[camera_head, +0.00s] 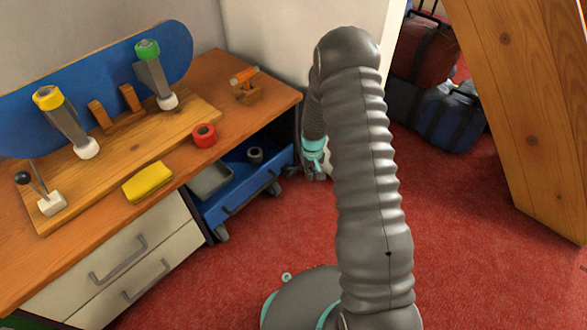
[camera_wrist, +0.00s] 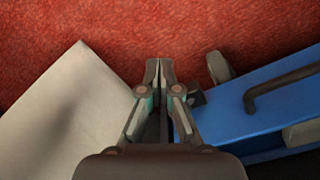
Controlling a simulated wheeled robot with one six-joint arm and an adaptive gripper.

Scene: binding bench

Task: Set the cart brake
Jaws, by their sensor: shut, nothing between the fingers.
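The blue cart (camera_head: 245,188) sits low under the right part of the bench, with grey casters and a dark bar handle on its front. In the wrist view the blue cart (camera_wrist: 240,120) fills the right side, with its dark handle (camera_wrist: 280,88) and a grey caster (camera_wrist: 219,67). A small dark part (camera_wrist: 197,98) shows at the cart's near corner; I cannot tell whether it is the brake. My gripper (camera_wrist: 159,70) is shut and empty, pointing toward the red carpet left of the caster, apart from it. In the head view my gripper (camera_head: 317,171) is partly hidden beside my arm.
The cart carries a grey tray (camera_head: 210,181) and a dark roll (camera_head: 255,155). The wooden bench (camera_head: 265,95) holds a blue board, clamps, a yellow sponge (camera_head: 148,182) and red tape (camera_head: 204,136). A pale panel (camera_wrist: 75,120) lies left of my gripper. Red carpet is open at right.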

